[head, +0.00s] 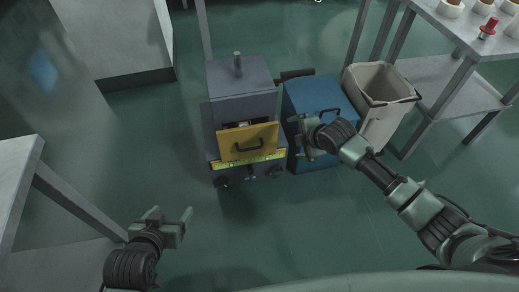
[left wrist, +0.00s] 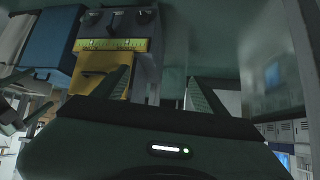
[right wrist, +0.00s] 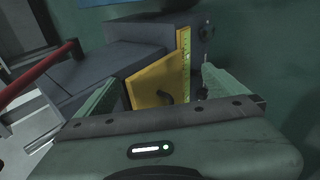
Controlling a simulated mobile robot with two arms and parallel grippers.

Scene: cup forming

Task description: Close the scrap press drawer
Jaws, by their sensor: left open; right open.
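The scrap press (head: 238,78) is a grey machine with a yellow-fronted drawer (head: 235,133) low on its front. The drawer stands pulled out, with a dark gap showing behind its front. A black handle (head: 247,146) sits on the yellow front. The yellow front also shows in the right wrist view (right wrist: 150,82) and the left wrist view (left wrist: 92,64). My left gripper (head: 171,213) is open and empty over the floor, in front and left of the press.
A blue cabinet (head: 318,98) stands right of the press, with a grey bin (head: 375,80) beyond it. A table (head: 455,28) is at the upper right, and another table edge (head: 15,165) at the left. The floor in front of the press is clear.

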